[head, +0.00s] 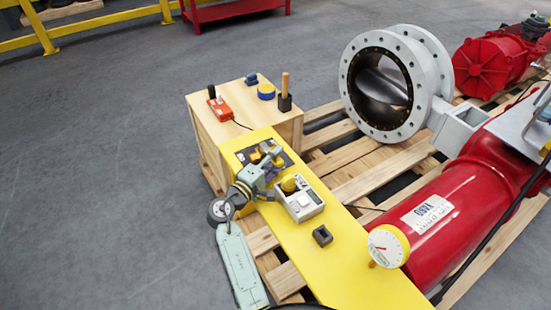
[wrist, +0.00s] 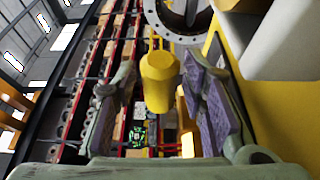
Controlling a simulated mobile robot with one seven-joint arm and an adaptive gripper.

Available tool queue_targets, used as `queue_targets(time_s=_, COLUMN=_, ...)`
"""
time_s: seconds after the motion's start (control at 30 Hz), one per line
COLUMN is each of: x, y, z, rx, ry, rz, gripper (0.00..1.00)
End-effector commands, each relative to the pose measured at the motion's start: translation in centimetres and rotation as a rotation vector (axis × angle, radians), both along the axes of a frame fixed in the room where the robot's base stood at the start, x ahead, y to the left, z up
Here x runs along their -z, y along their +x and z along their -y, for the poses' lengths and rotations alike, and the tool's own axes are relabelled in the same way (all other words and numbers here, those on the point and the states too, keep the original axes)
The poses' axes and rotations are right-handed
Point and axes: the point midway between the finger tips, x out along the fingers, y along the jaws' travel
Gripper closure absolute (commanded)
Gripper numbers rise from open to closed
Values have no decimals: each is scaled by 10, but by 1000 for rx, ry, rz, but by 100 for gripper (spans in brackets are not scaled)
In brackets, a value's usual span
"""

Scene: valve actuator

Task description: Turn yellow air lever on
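The yellow air lever (wrist: 160,80) stands between my two gripper fingers in the wrist view. In the head view, small yellow parts of the lever (head: 256,157) show at a dark plate on the yellow panel (head: 345,270), partly hidden by my gripper (head: 268,163). My gripper also shows in the wrist view (wrist: 162,95), with its grey-green fingers and purple pads spread apart. A gap shows on each side of the lever, so the fingers do not appear to grip it.
A grey-white box with a yellow knob (head: 300,202) sits close beside my gripper. A black block (head: 322,236) and a round gauge (head: 386,247) are nearer the front. A wooden box (head: 205,135) holds small tools. A flanged valve (head: 375,90) and red actuator (head: 470,195) stand on pallets.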

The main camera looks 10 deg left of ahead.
Motion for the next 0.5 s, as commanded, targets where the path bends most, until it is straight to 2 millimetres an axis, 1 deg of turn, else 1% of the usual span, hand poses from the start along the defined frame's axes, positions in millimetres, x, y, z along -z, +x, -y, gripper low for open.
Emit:
queue_targets(time_s=0.03, x=0, y=0, z=0, rx=0, ry=0, rz=0, gripper=67)
queue_targets(time_s=0.07, x=0, y=0, z=0, rx=0, ry=0, rz=0, gripper=69)
queue_targets(time_s=0.5, x=0, y=0, z=0, rx=0, ry=0, rz=0, gripper=99)
